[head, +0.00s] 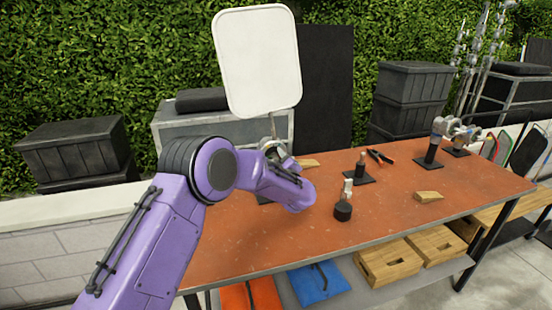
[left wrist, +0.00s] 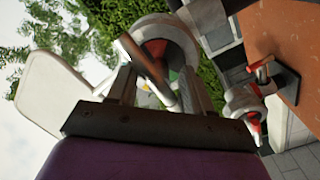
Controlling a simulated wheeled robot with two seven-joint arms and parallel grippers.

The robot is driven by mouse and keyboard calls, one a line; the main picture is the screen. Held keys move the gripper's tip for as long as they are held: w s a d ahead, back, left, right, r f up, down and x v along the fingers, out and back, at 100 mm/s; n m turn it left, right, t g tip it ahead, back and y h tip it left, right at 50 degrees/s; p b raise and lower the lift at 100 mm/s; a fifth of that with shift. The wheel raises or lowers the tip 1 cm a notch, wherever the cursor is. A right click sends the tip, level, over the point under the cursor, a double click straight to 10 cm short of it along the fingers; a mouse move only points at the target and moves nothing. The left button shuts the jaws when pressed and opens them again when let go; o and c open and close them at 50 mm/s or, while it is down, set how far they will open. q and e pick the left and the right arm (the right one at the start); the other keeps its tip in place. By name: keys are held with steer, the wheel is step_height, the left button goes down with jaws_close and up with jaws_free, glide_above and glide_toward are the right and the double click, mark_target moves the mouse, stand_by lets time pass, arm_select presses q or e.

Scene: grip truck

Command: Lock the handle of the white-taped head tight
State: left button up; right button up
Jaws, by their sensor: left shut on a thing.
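A round grey-white grip head (head: 271,147) stands at the far left of the orange table, with a large white panel (head: 258,60) on a rod above it. In the left wrist view the round head (left wrist: 166,32) shows red and green inside its rim; I cannot clearly make out white tape on it. My left gripper (left wrist: 157,85) is shut on a slim pale handle (left wrist: 143,60) in front of this head. In the head view my purple arm hides most of the gripper and the handle. My right gripper is in neither view.
On the table (head: 240,245) are a small upright head (head: 347,190), a black-based post (head: 360,170), pliers (head: 380,156), a wooden wedge (head: 429,197) and another grip head (head: 437,130). A red-marked fitting (left wrist: 245,103) is right of my gripper. The table's front middle is clear.

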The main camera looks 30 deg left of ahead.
arm_select(q)
steer(key=shift+o, duration=0.3)
steer(key=shift+m, duration=0.4)
steer(key=o, duration=1.3)
